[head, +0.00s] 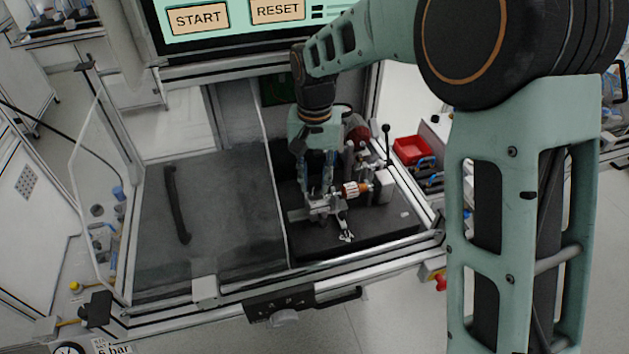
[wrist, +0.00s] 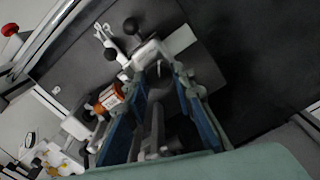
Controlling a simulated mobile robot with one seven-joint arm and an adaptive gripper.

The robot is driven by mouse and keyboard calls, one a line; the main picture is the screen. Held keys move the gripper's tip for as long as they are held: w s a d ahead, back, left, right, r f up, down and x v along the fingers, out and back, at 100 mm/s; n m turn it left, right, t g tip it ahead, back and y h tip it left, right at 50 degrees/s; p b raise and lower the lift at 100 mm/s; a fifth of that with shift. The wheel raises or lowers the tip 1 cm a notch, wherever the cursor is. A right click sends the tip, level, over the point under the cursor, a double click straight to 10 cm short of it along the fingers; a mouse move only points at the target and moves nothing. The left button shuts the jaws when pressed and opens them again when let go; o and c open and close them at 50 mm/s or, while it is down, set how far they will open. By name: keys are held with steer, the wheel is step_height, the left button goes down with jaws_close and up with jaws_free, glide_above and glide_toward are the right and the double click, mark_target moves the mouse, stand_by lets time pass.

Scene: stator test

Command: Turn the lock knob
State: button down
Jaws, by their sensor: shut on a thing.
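My gripper (head: 317,192) reaches down from above onto the metal fixture (head: 323,210) on the black plate. In the wrist view my gripper (wrist: 163,88) has its two blue-sided fingers on either side of a dark knob-like part (wrist: 158,80), which I take to be the lock knob. The fingers are shut on it. The knob is blurred and partly hidden by the fingers, so its angle cannot be told. The copper-and-white stator (head: 356,190) sits in the fixture just right of the fingers; it also shows in the wrist view (wrist: 110,97).
A silver toggle clamp (head: 346,236) lies in front of the fixture. An upright lever with a black ball (head: 387,131) stands behind right. A red bin (head: 410,149) is farther right. A dark sliding panel with a handle (head: 176,205) covers the left side. The black plate's front is mostly clear.

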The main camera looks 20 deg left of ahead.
mark_target(315, 185)
steer(key=shift+w+r+m, duration=0.1)
steer(key=shift+m, duration=0.8)
steer(key=c, duration=1.6)
jaws_free()
step_height(315, 185, up, 12)
